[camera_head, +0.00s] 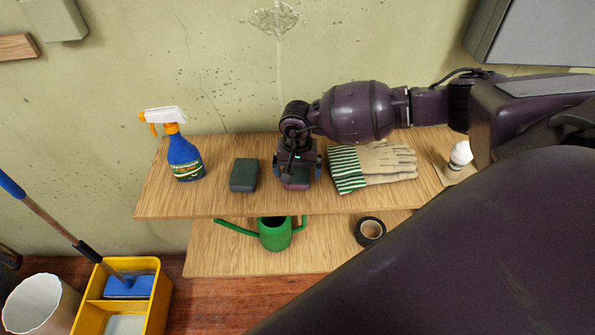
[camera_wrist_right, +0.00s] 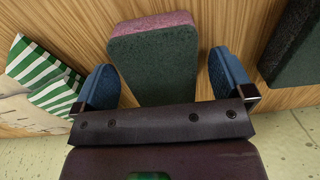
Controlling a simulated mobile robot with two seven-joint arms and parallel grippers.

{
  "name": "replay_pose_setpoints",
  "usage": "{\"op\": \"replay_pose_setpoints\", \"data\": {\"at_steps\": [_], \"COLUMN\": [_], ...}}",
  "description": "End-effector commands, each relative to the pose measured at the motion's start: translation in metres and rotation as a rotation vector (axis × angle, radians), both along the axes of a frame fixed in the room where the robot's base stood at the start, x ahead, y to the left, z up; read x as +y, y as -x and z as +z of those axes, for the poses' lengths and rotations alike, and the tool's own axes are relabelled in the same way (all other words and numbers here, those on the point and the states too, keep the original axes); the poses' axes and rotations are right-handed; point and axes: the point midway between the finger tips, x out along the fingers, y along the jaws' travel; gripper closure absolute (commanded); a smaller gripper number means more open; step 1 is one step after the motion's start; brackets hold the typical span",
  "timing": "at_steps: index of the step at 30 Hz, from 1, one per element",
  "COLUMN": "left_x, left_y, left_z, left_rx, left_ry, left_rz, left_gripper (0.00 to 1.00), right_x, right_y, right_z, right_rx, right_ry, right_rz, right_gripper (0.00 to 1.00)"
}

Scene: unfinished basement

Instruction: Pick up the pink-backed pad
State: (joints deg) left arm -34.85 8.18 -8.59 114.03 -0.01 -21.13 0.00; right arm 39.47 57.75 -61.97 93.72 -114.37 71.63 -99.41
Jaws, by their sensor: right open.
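The pink-backed pad (camera_head: 297,184) is on the upper wooden shelf, mostly hidden under my right gripper (camera_head: 297,168) in the head view. In the right wrist view the pad (camera_wrist_right: 155,65) shows a dark green-grey face with a pink layer along its far edge. My right gripper (camera_wrist_right: 163,82) is open, with one blue finger on each side of the pad's near end. A gap shows between the pad and each finger. My left gripper is out of view.
A dark green pad (camera_head: 244,175) lies left of the pink-backed one, with a blue spray bottle (camera_head: 185,157) farther left. Striped gloves (camera_head: 375,165) lie close on the right, and a white bulb (camera_head: 460,153) beyond. A green watering can (camera_head: 275,235) and black tape (camera_head: 370,231) are on the lower shelf.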

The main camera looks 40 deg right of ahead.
Motion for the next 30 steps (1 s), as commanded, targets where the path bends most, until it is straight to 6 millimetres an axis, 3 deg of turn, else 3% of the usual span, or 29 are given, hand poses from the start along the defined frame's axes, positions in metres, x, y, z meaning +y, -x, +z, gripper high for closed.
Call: {"op": "replay_pose_setpoints", "data": {"at_steps": [8, 18, 26, 30], "left_x": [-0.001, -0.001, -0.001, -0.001], "left_y": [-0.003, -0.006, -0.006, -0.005], "left_z": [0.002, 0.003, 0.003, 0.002], "left_rx": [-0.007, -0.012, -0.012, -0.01], "left_ry": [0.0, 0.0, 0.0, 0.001], "left_rz": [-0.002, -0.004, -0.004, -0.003], "left_gripper": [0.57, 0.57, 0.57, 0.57], "right_x": [0.0, 0.0, 0.0, 0.0], "right_y": [0.0, 0.0, 0.0, -0.001], "right_z": [-0.002, -0.002, 0.0, 0.011], "right_rx": [0.0, -0.001, -0.001, -0.003], "right_ry": [0.0, 0.001, 0.001, 0.0], "right_rz": [0.0, 0.0, 0.0, 0.0], "right_gripper": [0.03, 0.54, 0.54, 0.54]}}
